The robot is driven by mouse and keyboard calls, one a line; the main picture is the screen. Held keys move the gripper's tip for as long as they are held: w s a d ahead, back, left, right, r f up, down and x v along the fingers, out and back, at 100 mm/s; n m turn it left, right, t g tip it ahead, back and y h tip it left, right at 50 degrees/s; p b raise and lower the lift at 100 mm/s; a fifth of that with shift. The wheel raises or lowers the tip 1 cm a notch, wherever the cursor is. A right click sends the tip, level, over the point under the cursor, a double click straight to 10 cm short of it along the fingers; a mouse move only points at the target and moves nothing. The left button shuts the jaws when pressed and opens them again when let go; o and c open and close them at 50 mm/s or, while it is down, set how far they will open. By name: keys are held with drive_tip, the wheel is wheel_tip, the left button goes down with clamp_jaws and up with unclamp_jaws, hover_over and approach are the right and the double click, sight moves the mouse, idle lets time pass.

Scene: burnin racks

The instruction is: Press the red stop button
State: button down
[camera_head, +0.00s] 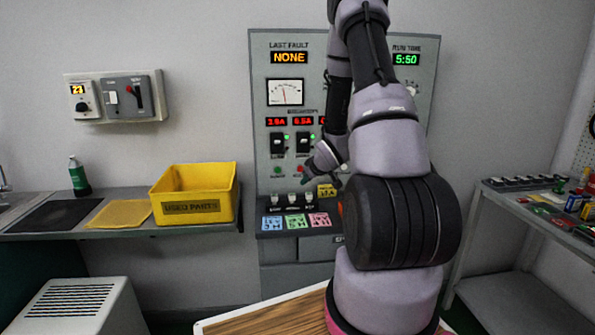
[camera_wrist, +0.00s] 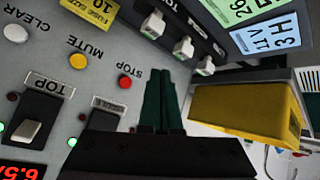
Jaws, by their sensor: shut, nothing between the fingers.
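The red stop button (camera_wrist: 125,82) is a small round red cap on the grey panel, with the label STOP beside it in the wrist view. My gripper (camera_wrist: 160,76) shows as two dark green fingers pressed together, with nothing between them. In the wrist picture its tips lie just right of the red button, and I see no contact with it. In the head view the panel (camera_head: 345,60) stands against the wall, and my arm and gripper (camera_head: 308,174) are in front of its lower part, partly hiding the buttons there.
Near the stop button are a yellow MUTE button (camera_wrist: 77,60), a white CLEAR button (camera_wrist: 15,33) and a rocker switch (camera_wrist: 30,131). White plugs (camera_wrist: 184,47) stick out beyond the fingers. A yellow bin (camera_head: 165,190) stands on the left shelf.

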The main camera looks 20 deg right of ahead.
sight(302, 169)
drive_tip(key=w+d, duration=0.2)
drive_tip(key=w, duration=0.6)
drive_tip(key=shift+w+d, duration=0.25)
drive_tip(key=shift+w, duration=0.1)
idle(2.0)
drive_tip(key=shift+w+d, duration=0.1)
drive_tip(key=shift+w, duration=0.2)
drive_tip(key=shift+w+d, duration=0.1)
drive_tip(key=shift+w, duration=0.3)
idle(0.8)
drive_tip(key=shift+s, duration=0.15)
drive_tip(key=shift+s+a, duration=0.2)
drive_tip(key=shift+s, duration=0.45)
drive_tip(key=shift+s+a, duration=0.25)
drive_tip(key=shift+s, duration=0.55)
drive_tip(key=shift+s+a, duration=0.2)
drive_tip(key=shift+s, duration=0.65)
drive_tip(key=shift+s+a, duration=0.25)
drive_tip(key=shift+s, duration=0.55)
